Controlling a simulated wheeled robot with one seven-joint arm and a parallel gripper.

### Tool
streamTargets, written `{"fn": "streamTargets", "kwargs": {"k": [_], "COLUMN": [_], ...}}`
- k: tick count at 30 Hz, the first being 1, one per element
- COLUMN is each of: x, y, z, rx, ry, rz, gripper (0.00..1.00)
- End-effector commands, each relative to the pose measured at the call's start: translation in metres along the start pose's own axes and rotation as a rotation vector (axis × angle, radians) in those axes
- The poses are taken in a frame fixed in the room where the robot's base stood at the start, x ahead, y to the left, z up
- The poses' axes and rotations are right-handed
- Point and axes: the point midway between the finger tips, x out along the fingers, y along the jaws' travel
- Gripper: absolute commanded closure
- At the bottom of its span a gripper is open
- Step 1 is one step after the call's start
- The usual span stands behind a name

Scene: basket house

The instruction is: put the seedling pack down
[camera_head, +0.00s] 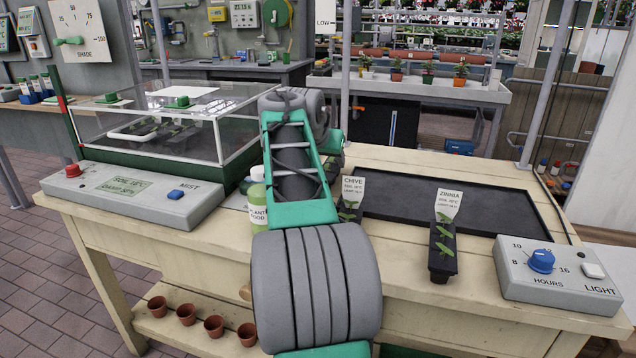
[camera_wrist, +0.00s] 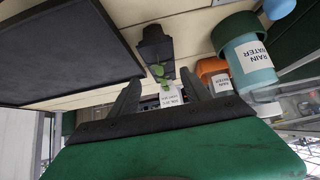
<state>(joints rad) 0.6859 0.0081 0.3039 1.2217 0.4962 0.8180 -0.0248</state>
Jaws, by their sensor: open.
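In the wrist view my gripper (camera_wrist: 160,92) shows two dark fingers spread apart, with a dark seedling pack (camera_wrist: 153,44) just beyond them. The pack's white label (camera_wrist: 172,97) and green leaves show between the fingers; the label is too small to read surely. The pack appears to rest on the pale wooden boards beside the black tray (camera_wrist: 60,45). The zinnia pack (camera_head: 442,258) stands upright at the front edge of the tray (camera_head: 400,192).
A blue-dial light box (camera_head: 560,275) sits at the bench's right end. A mist box (camera_head: 135,195) and a clear-lidded case (camera_head: 170,120) stand left. A plant food bottle (camera_head: 257,208) is beside my arm. A teal rain water container (camera_wrist: 247,62) stands near the pack. The tray's middle is bare.

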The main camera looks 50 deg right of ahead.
Motion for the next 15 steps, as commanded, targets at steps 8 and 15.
{"fn": "streamTargets", "kwargs": {"k": [8, 15], "x": [0.024, 0.064], "y": [0.000, 0.002], "z": [0.010, 0.015], "rx": [-0.001, -0.002], "ry": [-0.002, -0.003], "rz": [0.001, 0.001], "gripper": [0.44, 0.44]}}
